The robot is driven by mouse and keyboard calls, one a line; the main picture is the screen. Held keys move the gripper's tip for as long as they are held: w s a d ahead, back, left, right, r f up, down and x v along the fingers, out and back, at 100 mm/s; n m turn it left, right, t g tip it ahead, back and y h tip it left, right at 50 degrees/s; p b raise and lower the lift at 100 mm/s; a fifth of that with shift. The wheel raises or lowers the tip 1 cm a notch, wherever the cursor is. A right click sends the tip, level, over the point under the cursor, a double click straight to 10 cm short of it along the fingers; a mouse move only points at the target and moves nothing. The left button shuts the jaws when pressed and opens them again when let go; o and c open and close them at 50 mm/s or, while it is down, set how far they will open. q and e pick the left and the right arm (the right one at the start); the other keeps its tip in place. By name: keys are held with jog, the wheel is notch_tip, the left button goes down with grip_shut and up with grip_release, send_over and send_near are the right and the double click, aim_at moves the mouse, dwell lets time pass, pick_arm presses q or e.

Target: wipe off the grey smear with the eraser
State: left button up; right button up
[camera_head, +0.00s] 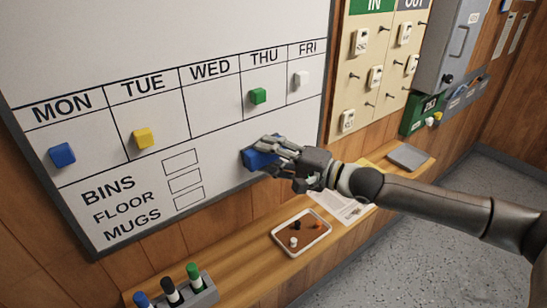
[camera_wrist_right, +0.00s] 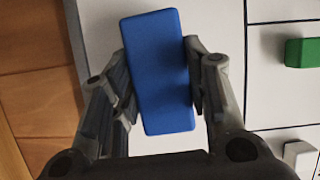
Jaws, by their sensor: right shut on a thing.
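My right gripper (camera_head: 275,155) is shut on a blue eraser (camera_head: 254,160), in front of the lower right part of the whiteboard (camera_head: 225,150). The wrist view shows the eraser (camera_wrist_right: 158,75) between the two fingers, its long side running along them. I cannot tell whether the eraser touches the board. No grey smear shows on the visible board; the eraser and gripper cover part of the surface. My left gripper is not in view.
Blue (camera_head: 62,155), yellow (camera_head: 143,138), green (camera_head: 258,96) and white (camera_head: 300,79) magnets sit on the board. Below, a wooden shelf (camera_head: 245,258) carries a tray (camera_head: 326,236), papers (camera_head: 343,208) and a marker holder (camera_head: 197,294). A key board (camera_head: 370,95) hangs to the right.

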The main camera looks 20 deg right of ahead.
jog(key=shift+s+d+f+b, duration=0.15)
jog(key=shift+s+d+b, duration=0.05)
jog(key=shift+s+b, duration=0.3)
jog(key=s+b, duration=0.1)
jog(key=s+d+b, duration=0.1)
jog(key=s+b, duration=0.1)
jog(key=s, duration=0.1)
jog(key=shift+d+b, duration=0.25)
jog(key=shift+b, duration=0.15)
jog(key=shift+s+d+r, duration=0.1)
jog(key=shift+s+r, duration=0.1)
jog(key=shift+s, duration=0.15)
jog(key=s+b, duration=0.1)
jog(key=s+d+b, duration=0.1)
jog(key=b, duration=0.1)
jog(key=shift+s, duration=0.4)
